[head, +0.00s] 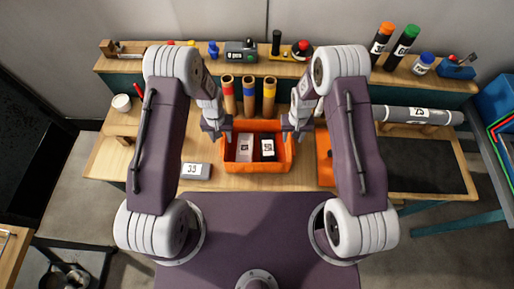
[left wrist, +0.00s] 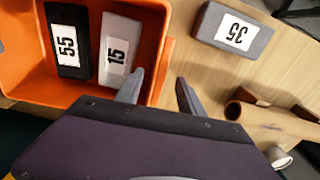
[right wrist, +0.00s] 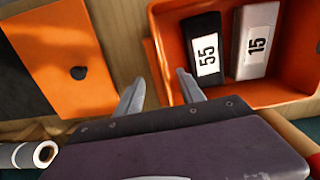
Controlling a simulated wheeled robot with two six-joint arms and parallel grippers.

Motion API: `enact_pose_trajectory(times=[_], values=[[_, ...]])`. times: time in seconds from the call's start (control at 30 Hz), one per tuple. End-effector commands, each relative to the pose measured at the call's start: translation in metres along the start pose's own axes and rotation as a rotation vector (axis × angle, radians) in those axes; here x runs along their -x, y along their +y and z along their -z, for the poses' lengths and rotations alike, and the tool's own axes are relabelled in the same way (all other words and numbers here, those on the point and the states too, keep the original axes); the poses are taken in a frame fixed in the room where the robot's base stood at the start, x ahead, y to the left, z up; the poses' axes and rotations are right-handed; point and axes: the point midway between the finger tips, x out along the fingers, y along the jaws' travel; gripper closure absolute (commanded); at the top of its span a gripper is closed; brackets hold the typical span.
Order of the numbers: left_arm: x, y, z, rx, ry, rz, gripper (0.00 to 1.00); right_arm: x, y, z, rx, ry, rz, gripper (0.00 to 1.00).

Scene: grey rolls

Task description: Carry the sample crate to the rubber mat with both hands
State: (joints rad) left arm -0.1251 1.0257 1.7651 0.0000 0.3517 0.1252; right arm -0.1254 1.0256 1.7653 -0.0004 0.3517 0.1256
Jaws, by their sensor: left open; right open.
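The orange sample crate (head: 258,166) stands on the wooden bench between my grippers, with a grey block marked 15 (head: 245,148) and a black block marked 55 (head: 268,149) inside. My left gripper (left wrist: 159,90) is open at the crate's left side, its fingers either side of the line of that wall. My right gripper (right wrist: 160,90) is open at the right side, likewise about that wall's line. I cannot tell how low the fingers reach or whether they touch. A dark rectangular mat (head: 427,165), seemingly the rubber mat, lies at the bench's right end.
A grey block marked 35 (head: 195,170) lies left of the crate. An orange panel with a black spot (right wrist: 60,55) lies to its right. Several upright tubes (head: 249,95) stand behind the crate. A grey roll (head: 418,115) lies behind the mat, whose top looks clear.

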Motion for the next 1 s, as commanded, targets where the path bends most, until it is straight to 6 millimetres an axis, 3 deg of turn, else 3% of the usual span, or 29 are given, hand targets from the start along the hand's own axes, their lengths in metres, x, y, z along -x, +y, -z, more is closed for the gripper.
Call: enact_pose_trajectory(times=[0.2, 0.53, 0.57, 0.7, 0.73, 1.0], values=[[-0.023, 0.0, 0.0, 0.0, 0.0, 0.0, 0.55, -0.023, 0.0, 0.0, 0.0, 0.0, 0.0, 0.55], [-0.027, 0.0, 0.0, 0.0, 0.001, 0.0, 0.55, -0.027, 0.0, 0.0, 0.0, 0.002, 0.0, 0.55], [-0.027, 0.0, 0.0, 0.0, 0.001, 0.0, 0.57, -0.027, 0.0, 0.0, 0.0, 0.001, 0.0, 0.57], [-0.027, 0.0, 0.0, 0.0, 0.001, 0.0, 0.96, -0.027, 0.0, 0.0, 0.0, 0.001, 0.0, 0.96], [-0.027, 0.0, 0.0, 0.0, 0.001, 0.0, 1.0, -0.027, 0.0, 0.0, 0.0, 0.001, 0.0, 1.0], [-0.026, 0.0, 0.0, 0.0, 0.001, 0.0, 1.0, -0.027, 0.0, 0.0, 0.0, 0.001, 0.0, 1.0]])
